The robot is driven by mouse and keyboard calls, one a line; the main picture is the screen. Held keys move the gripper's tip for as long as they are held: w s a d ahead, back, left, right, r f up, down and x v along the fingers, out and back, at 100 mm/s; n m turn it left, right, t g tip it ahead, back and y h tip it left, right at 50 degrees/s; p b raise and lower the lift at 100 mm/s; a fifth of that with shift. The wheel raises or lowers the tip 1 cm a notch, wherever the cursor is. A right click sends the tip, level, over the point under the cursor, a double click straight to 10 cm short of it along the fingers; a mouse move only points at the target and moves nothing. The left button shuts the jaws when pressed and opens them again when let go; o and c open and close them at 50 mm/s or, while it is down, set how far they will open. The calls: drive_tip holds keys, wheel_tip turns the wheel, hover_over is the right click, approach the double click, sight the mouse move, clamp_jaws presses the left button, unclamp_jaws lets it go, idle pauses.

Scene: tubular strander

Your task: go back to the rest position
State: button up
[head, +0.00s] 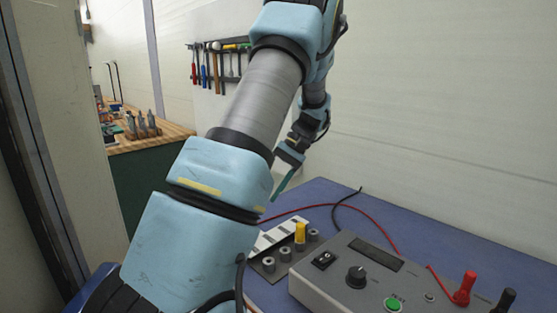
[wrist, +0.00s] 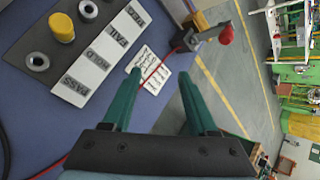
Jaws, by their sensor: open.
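My gripper (wrist: 163,95) is open and empty in the wrist view, its two green fingers apart above the edge of the blue bench. In the head view my gripper (head: 281,185) hangs over the blue bench (head: 330,197), behind my arm, with only a green finger clearly visible. Below it is a sorting board with labels (wrist: 95,60) reading PASS, HOLD, FAIL and a partly cut-off fourth word. A yellow cylinder (wrist: 61,27) stands in one of the board's round holders, and other holders look empty.
A grey test box (head: 355,270) with a green button, red post (head: 465,288) and black post stands at the front right. Red and black leads cross the bench. A printed card (wrist: 154,72) lies near the bench edge. Tools hang on the back wall.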

drive_tip(key=s+a+h, duration=0.1)
drive_tip(key=s, duration=0.1)
drive_tip(key=s+a+f+t+h, duration=0.1)
drive_tip(key=s+h, duration=0.1)
drive_tip(key=s, duration=0.1)
drive_tip(key=s+a+t+h, duration=0.1)
drive_tip(key=s, duration=0.2)
drive_tip(key=shift+f+m+h, duration=0.15)
drive_tip(key=shift+m+h, duration=0.15)
drive_tip(key=shift+h, duration=0.1)
drive_tip(key=s+a+t+h, duration=0.1)
drive_tip(key=s+t+h, duration=0.1)
drive_tip(key=s, duration=0.6)
drive_tip(key=shift+s+f+t, duration=0.15)
drive_tip(key=shift+f+t, duration=0.15)
drive_tip(key=shift+t, duration=0.6)
